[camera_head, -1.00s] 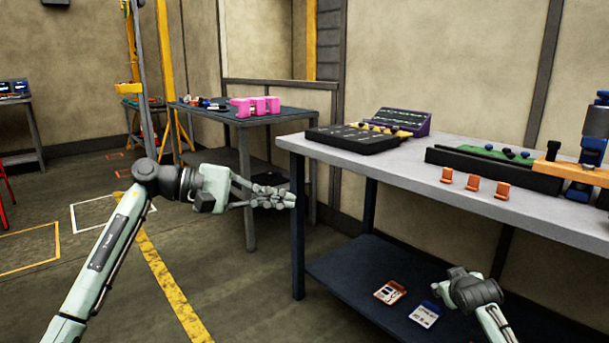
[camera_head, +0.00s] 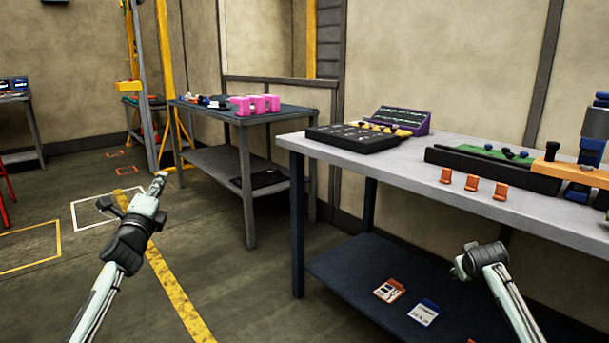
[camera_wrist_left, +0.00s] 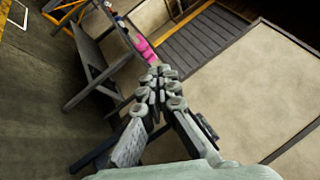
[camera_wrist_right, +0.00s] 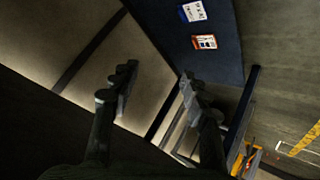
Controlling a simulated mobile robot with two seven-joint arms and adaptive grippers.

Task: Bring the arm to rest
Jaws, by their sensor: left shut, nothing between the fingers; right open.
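My left gripper (camera_head: 159,183) is in the left of the head view, above the floor and apart from both tables. Its fingers are together and empty, and it also shows in the left wrist view (camera_wrist_left: 158,88). My right arm shows at the lower right of the head view, in front of the grey table. Its gripper is not clear there. In the right wrist view my right gripper (camera_wrist_right: 155,90) has its two fingers wide apart with nothing between them.
The grey table (camera_head: 395,166) on the right holds a black tray (camera_head: 352,138), a purple rack (camera_head: 402,120) and orange clips (camera_head: 472,183). Its lower shelf (camera_head: 340,262) bears two cards. A farther table (camera_head: 285,114) holds pink blocks (camera_head: 255,105). Open floor lies around my left arm.

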